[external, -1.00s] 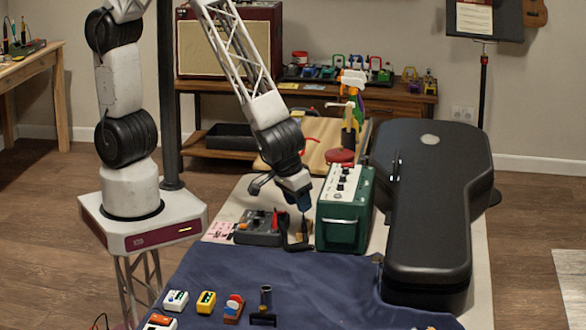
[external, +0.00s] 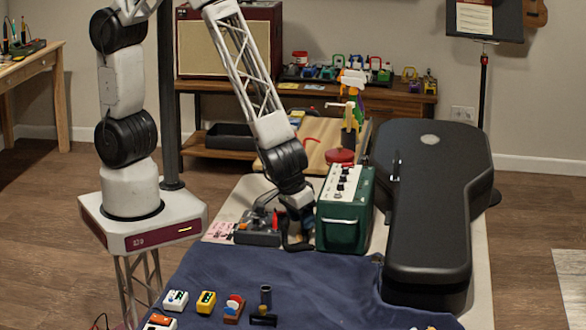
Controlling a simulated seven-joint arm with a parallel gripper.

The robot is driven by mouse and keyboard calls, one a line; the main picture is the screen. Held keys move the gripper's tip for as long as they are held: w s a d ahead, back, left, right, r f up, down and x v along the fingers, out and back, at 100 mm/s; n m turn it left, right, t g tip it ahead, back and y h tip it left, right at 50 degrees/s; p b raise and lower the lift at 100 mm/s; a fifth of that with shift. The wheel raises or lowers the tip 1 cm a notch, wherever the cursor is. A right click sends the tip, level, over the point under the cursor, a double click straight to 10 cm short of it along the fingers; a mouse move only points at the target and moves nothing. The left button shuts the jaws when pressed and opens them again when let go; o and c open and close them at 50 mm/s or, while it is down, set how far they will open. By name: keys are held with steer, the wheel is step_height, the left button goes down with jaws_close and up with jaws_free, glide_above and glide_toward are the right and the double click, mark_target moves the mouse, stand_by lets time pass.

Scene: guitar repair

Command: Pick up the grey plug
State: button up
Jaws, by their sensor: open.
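My gripper (external: 298,238) is low over the table, between the grey pedal unit (external: 258,238) on its left and the green amplifier (external: 343,222) on its right. It is open. Its fingertips are small and dark here, and the view does not show whether they touch anything. I cannot make out a grey plug clearly; it may be hidden behind or under my gripper.
A large black guitar case (external: 430,220) lies right of the amplifier. The cloth's middle is mostly clear.

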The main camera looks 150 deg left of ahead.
stand_by(0.4)
jaws_close()
steer(key=shift+r, duration=0.15)
step_height(320, 180, up, 10)
stand_by(0.8)
steer(key=shift+r, duration=0.35)
stand_by(0.6)
steer(key=shift+r, duration=0.35)
steer(key=shift+r, duration=0.7)
steer(key=shift+r, duration=0.35)
